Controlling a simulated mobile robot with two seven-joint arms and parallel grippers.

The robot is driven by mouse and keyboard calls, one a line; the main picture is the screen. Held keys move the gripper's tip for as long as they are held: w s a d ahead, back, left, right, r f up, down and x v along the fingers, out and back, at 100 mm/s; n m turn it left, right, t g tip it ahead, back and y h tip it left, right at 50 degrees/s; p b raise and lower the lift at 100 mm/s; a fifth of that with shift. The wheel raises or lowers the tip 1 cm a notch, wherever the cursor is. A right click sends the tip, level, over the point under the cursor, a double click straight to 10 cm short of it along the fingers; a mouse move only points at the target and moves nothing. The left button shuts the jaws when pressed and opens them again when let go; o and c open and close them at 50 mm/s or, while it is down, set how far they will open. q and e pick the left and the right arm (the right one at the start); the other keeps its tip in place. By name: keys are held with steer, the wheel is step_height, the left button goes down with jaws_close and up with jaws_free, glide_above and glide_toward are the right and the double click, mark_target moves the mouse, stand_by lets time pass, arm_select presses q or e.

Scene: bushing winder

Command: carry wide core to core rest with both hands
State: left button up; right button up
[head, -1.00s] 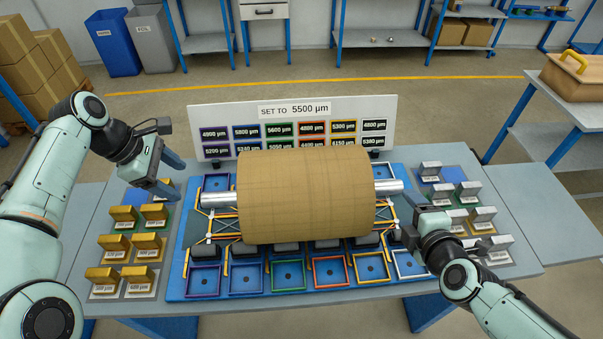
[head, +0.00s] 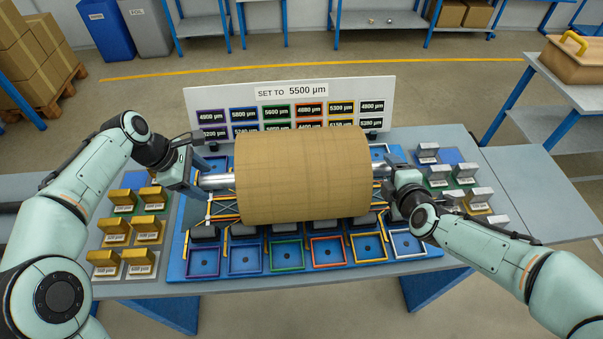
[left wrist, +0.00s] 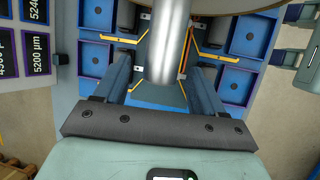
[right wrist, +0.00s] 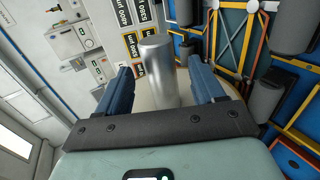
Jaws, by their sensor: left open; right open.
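The wide core is a large tan roll (head: 303,178) with a silver shaft end on each side, lying level across the middle of the blue board in the head view. A frame of thin white and orange bars (head: 222,207) shows below its left end; whether it bears the core is hidden. My left gripper (head: 192,178) is at the left shaft end; in the left wrist view the shaft (left wrist: 170,50) lies between its open fingers. My right gripper (head: 388,177) is at the right shaft end; in the right wrist view that shaft (right wrist: 160,70) stands between its open fingers. I cannot pick out the core rest.
Colored square trays (head: 286,255) line the board's front edge. Gold blocks (head: 140,230) stand on the left, silver blocks (head: 438,175) on the right. A sign panel (head: 290,95) reading 5500 µm stands behind the core. A side table (head: 570,85) holds a wooden box.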

arm_select(q)
steer(key=shift+x, duration=1.75)
arm_select(e)
steer(key=shift+x, duration=1.8)
